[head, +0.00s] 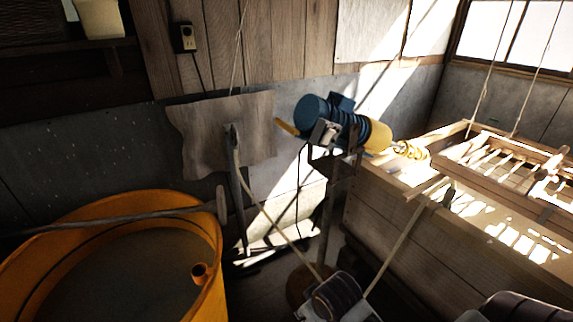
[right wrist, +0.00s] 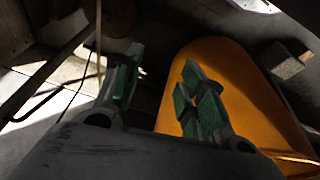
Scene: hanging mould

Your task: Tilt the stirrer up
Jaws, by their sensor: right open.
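The stirrer (head: 335,122) is a blue motor body with a yellow collar and a yellow coil at its right end. It sits on a bracket atop a dark stand (head: 328,205) in the middle of the head view. It lies tilted, with its blue end up to the left and its coil end lower, over the wooden vat's edge. My right gripper (right wrist: 163,78) shows in the right wrist view with green-padded fingers apart and nothing between them. The stirrer cannot be made out in that view. I see no fingers of my left gripper.
An orange tub (head: 215,245) with a stick across its rim stands at the left; it also shows in the right wrist view (right wrist: 240,85). A wooden vat (head: 400,215) with a rope-hung frame (head: 510,150) fills the right.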

